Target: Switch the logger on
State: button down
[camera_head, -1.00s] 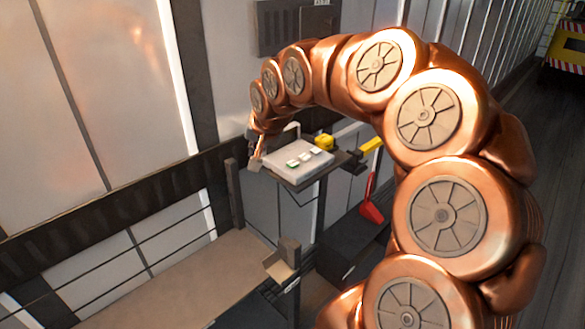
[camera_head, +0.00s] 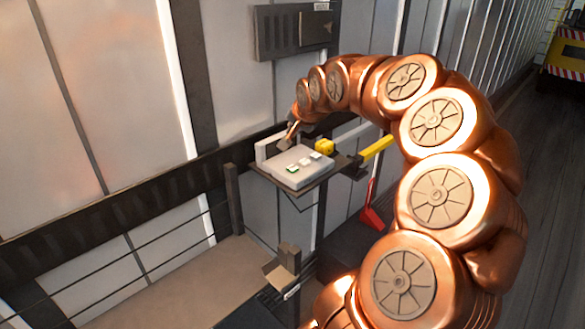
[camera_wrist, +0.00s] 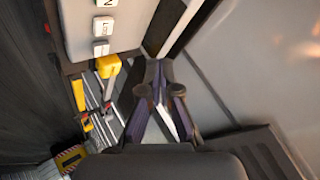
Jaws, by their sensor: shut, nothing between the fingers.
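The light grey box (camera_head: 288,178) rests on a dark shelf, with a row of small white keys on top. One key (camera_head: 292,169) has a green mark. In the wrist view the box (camera_wrist: 78,35) is at the upper left; its key (camera_wrist: 103,26) bears lettering that seems to read LOG, with other keys (camera_wrist: 102,49) in line. I cannot tell any key's on or off state. My gripper (camera_head: 284,144) is shut and empty by the far edge of the box. In the wrist view its fingertips (camera_wrist: 155,75) are to the right of the keys, apart from them.
A pale upright piece (camera_head: 262,151) stands at the back left. A dark wall panel (camera_head: 293,30) hangs above. A post and a tan bench (camera_head: 180,285) are at left.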

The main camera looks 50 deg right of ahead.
aim_at(294, 168)
notch_tip(294, 168, down, 8)
jog(key=b, duration=0.2)
jog(key=shift+r+b, duration=0.25)
jog(key=shift+b, duration=0.1)
jog(key=shift+f+b, duration=0.45)
jog(key=shift+b, duration=0.05)
jog(key=shift+f+b, duration=0.95)
jog(key=shift+b, duration=0.4)
dwell(1.7)
jog(key=shift+r, duration=0.1)
dwell(0.3)
jog(key=shift+r, duration=0.9)
jog(key=shift+r+p, duration=0.8)
jog(key=shift+r, duration=1.7)
